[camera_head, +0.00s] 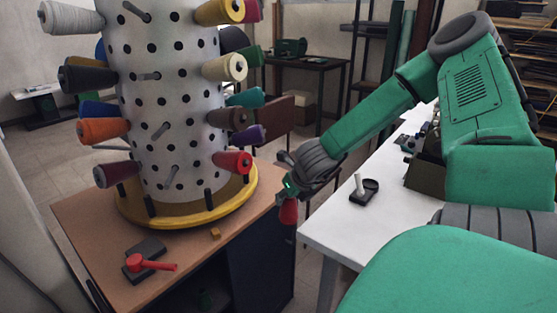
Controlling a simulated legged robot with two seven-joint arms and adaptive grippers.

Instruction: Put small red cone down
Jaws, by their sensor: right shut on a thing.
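A small red cone (289,212) hangs at my right gripper (288,192). The gripper is shut on it, pointing down in the gap between the brown table and the white table. The fingers are small and partly dark here. Another red cone (233,162) sits on a peg of the white perforated cylinder (165,110), left of the gripper. My left gripper does not show.
The cylinder stands on a yellow round base (190,208) on the brown table (180,268), with several coloured cones on its pegs. The white table (345,225) holds a small black holder (364,191).

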